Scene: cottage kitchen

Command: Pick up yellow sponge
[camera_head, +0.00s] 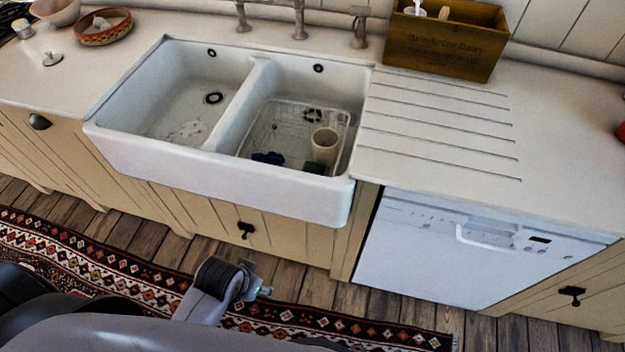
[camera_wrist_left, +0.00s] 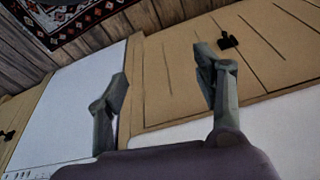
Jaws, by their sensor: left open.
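I cannot make out a yellow sponge in either view. My left gripper (camera_head: 257,279) is low in front of the sink cabinet in the head view, above the floor and rug. In the left wrist view its two grey fingers (camera_wrist_left: 161,75) are spread apart with nothing between them. The white double sink (camera_head: 230,171) is beyond and above it. The sink's right basin holds a wire rack (camera_head: 284,120), a cream cup (camera_head: 325,146) and a small dark blue item (camera_head: 268,158). My right gripper is not in view.
A wooden box (camera_head: 445,45) with utensils stands behind the grooved drainboard (camera_head: 430,130). A patterned bowl (camera_head: 103,28) and a white lid-like item (camera_head: 52,59) are on the left counter. The white dishwasher (camera_head: 430,260) is under the right counter, which is mostly clear.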

